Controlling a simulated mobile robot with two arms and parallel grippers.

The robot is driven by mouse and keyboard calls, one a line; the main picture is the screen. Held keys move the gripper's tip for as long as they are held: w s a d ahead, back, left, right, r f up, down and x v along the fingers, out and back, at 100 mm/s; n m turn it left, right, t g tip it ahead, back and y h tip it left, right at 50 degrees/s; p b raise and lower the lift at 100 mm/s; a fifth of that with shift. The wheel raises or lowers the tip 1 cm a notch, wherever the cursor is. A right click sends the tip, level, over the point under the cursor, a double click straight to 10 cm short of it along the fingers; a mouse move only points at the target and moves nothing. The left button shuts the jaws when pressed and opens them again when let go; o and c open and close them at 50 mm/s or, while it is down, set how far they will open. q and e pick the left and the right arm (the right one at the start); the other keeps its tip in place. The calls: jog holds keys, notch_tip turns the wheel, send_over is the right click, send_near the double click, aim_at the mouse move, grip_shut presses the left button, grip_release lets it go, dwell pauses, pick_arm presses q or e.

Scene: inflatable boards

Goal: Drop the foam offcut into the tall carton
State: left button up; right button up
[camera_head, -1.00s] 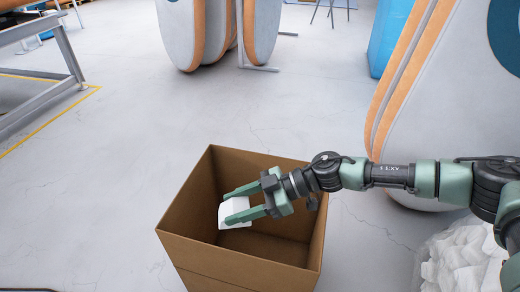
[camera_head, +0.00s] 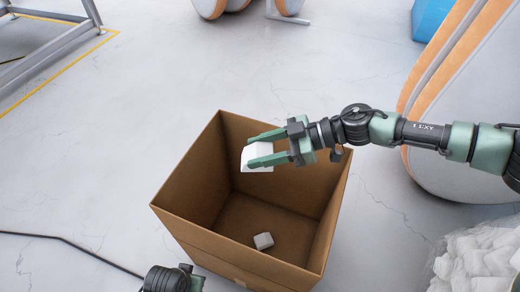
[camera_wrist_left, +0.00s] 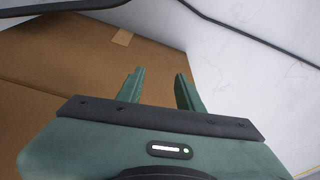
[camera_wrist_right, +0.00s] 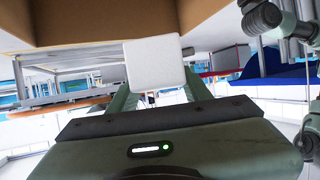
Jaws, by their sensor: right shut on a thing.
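The tall carton (camera_head: 200,243) stands open on the floor, brown cardboard. My right gripper (camera_head: 252,151) is shut on a white foam offcut (camera_head: 258,154) and holds it over the carton's opening, towards the back wall. The offcut also shows between the fingers in the right wrist view (camera_wrist_right: 158,62). A small pale block (camera_head: 263,241) lies on the carton's bottom. In the left wrist view my left gripper (camera_wrist_left: 158,80) is open and empty, beside a brown cardboard wall (camera_wrist_left: 60,60). Only a bit of my left arm shows at the bottom of the head view.
A clear bag of white foam pieces (camera_head: 475,260) stands at the lower right. A large grey and orange inflatable board (camera_head: 465,150) stands behind my right arm. A dark cable (camera_head: 70,242) runs over the floor left of the carton. The floor behind the carton is clear.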

jog(key=shift+f+b, duration=0.75)
jog(key=shift+b, duration=0.15)
pick_arm(q)
notch_tip(320, 180, up, 14)
jog(key=t+b, duration=0.1)
jog(key=b, duration=0.1)
pick_arm(e)
jog(key=shift+f, duration=0.75)
jog(key=shift+f+b, duration=0.2)
jog(key=shift+b, duration=0.25)
jog(key=shift+f+b, duration=0.6)
jog(key=shift+b, duration=0.35)
pick_arm(q)
jog(key=shift+w+d+r+t+h, duration=0.2)
jog(key=shift+w+t, duration=0.4)
jog(key=shift+w, duration=0.4)
jog(key=shift+w+d+r+t+h, duration=0.1)
jog(key=shift+w+d+t, duration=0.25)
jog(key=shift+w+t, duration=0.45)
jog(key=shift+w+d+r+t+h, duration=0.1)
jog(key=shift+w+d+t, duration=0.25)
jog(key=shift+w, duration=0.85)
pick_arm(e)
jog(key=shift+f, duration=0.15)
pick_arm(q)
jog(key=shift+a, duration=0.1)
pick_arm(e)
jog(key=o, duration=1.4)
jog(key=shift+c, duration=0.2)
